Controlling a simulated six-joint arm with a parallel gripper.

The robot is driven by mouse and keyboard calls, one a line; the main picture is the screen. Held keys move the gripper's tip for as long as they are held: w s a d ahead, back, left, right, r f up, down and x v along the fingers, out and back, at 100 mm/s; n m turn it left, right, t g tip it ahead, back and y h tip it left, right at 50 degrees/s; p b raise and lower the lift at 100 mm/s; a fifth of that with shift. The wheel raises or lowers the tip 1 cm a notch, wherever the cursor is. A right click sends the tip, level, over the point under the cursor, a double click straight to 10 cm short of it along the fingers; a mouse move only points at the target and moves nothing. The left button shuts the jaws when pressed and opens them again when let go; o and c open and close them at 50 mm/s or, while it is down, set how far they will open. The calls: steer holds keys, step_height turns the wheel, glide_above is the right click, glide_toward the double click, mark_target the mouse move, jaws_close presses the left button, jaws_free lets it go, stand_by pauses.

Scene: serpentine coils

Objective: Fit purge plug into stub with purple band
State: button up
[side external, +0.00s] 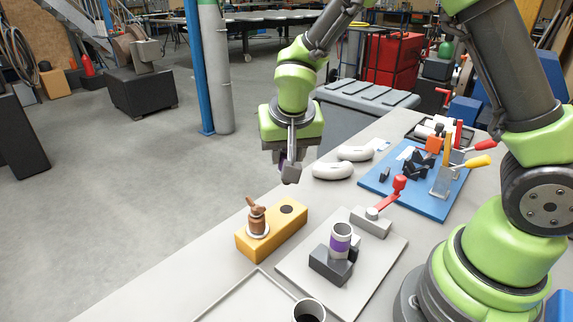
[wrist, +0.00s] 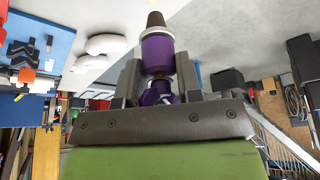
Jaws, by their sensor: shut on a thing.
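My gripper (side external: 288,166) is shut on the purge plug, a purple body with a dark brown tip, best seen in the wrist view (wrist: 158,52) between the two fingers. My gripper is in the air, up and beyond the yellow block and apart from the stub. The stub with the purple band (side external: 341,240) is a white upright tube, open at the top, standing in a dark clamp block (side external: 331,265) on a grey plate (side external: 367,285).
A yellow block (side external: 270,234) carries a copper-brown plug (side external: 257,217) and an empty dark hole. A red-handled clamp (side external: 384,199) stands behind the stub. Two white curved pipes (side external: 333,170) and a blue tool mat (side external: 418,184) lie farther back. Another open tube (side external: 309,311) is at the front edge.

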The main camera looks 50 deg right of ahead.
steer(key=s+a+r+m+g+h, duration=0.1)
steer(key=s+r+m, duration=0.25)
steer(key=s, duration=0.35)
steer(key=s+a+r+m+g+h, duration=0.1)
steer(key=s+r+m+g, duration=0.1)
steer(key=s+m, duration=0.35)
steer(key=shift+s+f, duration=0.25)
steer(key=shift+f, duration=0.6)
steer(key=shift+s+f, duration=0.2)
steer(key=shift+f, duration=0.65)
steer(key=shift+s+f, duration=0.25)
steer(key=shift+f, duration=0.6)
steer(key=shift+f, duration=0.2)
steer(key=shift+f, duration=1.2)
steer(key=shift+f, duration=0.15)
steer(key=shift+f, duration=0.55)
jaws_close()
